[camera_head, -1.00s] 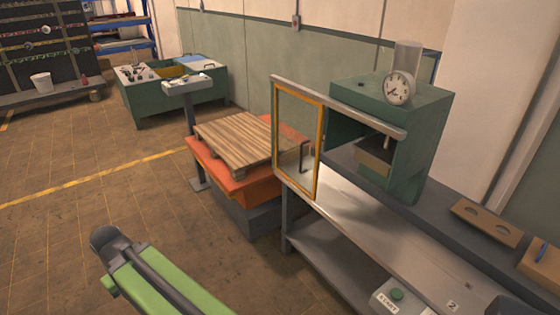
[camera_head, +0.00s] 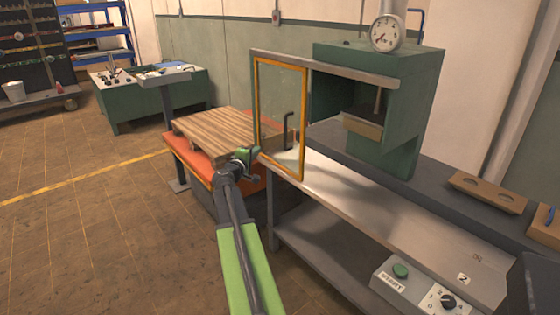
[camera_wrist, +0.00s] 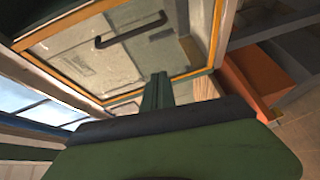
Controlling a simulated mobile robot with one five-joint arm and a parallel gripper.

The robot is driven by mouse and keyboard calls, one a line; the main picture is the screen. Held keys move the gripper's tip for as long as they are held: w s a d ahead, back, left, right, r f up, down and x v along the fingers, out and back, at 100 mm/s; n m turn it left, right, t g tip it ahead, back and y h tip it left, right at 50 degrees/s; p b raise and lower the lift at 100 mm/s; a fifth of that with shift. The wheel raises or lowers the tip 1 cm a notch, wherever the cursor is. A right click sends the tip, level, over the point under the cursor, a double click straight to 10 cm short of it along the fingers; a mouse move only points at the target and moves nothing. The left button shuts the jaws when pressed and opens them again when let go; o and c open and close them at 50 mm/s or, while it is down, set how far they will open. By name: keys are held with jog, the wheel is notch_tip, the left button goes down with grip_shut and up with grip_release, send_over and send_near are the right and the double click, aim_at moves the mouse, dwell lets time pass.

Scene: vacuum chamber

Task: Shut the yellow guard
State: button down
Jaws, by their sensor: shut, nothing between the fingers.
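The yellow guard (camera_head: 275,100) is a clear panel in a yellow frame, with a dark bar handle (camera_head: 288,131). It hangs at the left end of a grey rail (camera_head: 325,68), left of the green press (camera_head: 400,140), whose front opening is uncovered. The guard (camera_wrist: 110,62) and its handle (camera_wrist: 130,30) also fill the upper part of the wrist view. My gripper (camera_head: 250,162) is shut and empty, close to the guard's lower left corner. In the wrist view its fingers (camera_wrist: 157,90) overlap the guard's lower edge; I cannot tell if they touch.
A steel bench (camera_head: 350,193) runs below the guard and press. A control box (camera_head: 415,285) with a green button and a dial stands at its front right. A wooden pallet (camera_head: 225,132) on an orange lift (camera_head: 195,158) lies behind my gripper. The floor at left is clear.

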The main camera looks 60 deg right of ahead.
jog(key=w+d+n, duration=0.1)
jog(key=d, duration=1.2)
jog(key=shift+t+h, duration=0.3)
jog(key=shift+h, duration=0.1)
jog(key=shift+s+a+r, duration=0.15)
jog(key=shift+s+a, duration=0.05)
jog(key=shift+s, duration=0.85)
jog(key=shift+s+a+r, duration=0.15)
jog(key=shift+s, duration=0.9)
